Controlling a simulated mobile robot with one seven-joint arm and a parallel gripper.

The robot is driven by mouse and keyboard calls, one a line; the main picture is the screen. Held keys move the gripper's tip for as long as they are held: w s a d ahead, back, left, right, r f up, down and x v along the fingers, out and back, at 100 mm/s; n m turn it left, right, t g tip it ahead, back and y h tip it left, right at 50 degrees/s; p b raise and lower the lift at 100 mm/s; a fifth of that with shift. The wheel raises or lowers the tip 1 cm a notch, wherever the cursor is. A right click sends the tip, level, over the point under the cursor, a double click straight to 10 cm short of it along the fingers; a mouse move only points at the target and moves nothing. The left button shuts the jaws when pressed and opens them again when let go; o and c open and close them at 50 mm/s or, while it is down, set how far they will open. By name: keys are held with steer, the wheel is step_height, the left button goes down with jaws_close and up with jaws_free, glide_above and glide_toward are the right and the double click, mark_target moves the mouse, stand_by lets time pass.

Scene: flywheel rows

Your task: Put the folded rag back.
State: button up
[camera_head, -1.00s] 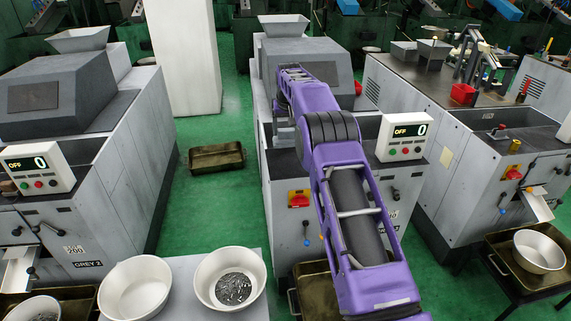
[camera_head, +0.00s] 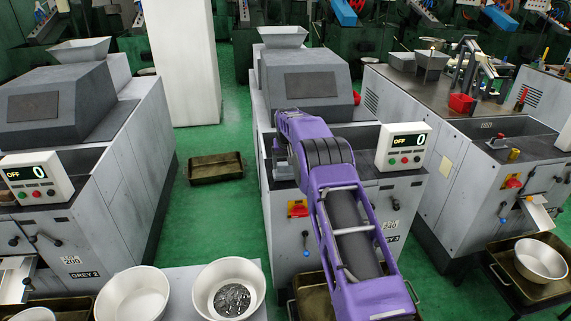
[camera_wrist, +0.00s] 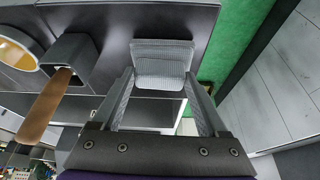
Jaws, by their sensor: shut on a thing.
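The folded rag (camera_wrist: 163,62), a light grey woven pad, is between the fingertips of my gripper (camera_wrist: 163,80) in the wrist view. My gripper is shut on it. A dark flat surface lies behind the rag, with a pale-edged opening below it in the picture. I cannot tell whether the rag touches that surface. In the head view my purple arm reaches over the front ledge of the middle grey machine (camera_head: 300,90). The gripper end and the rag are mostly hidden there.
In the wrist view a wooden handle (camera_wrist: 45,108) stands in a grey holder (camera_wrist: 75,55) left of the gripper, beside a round vessel (camera_wrist: 15,52). Green floor shows at right. In the head view a control box (camera_head: 403,147) stands on the ledge, right of my arm.

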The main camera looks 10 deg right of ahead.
steer(key=shift+f, duration=0.1)
steer(key=o, duration=1.3)
steer(key=shift+o, duration=0.2)
steer(key=shift+r, duration=0.35)
steer(key=v, duration=1.1)
steer(key=shift+s+r, duration=0.15)
steer(key=shift+r, duration=0.15)
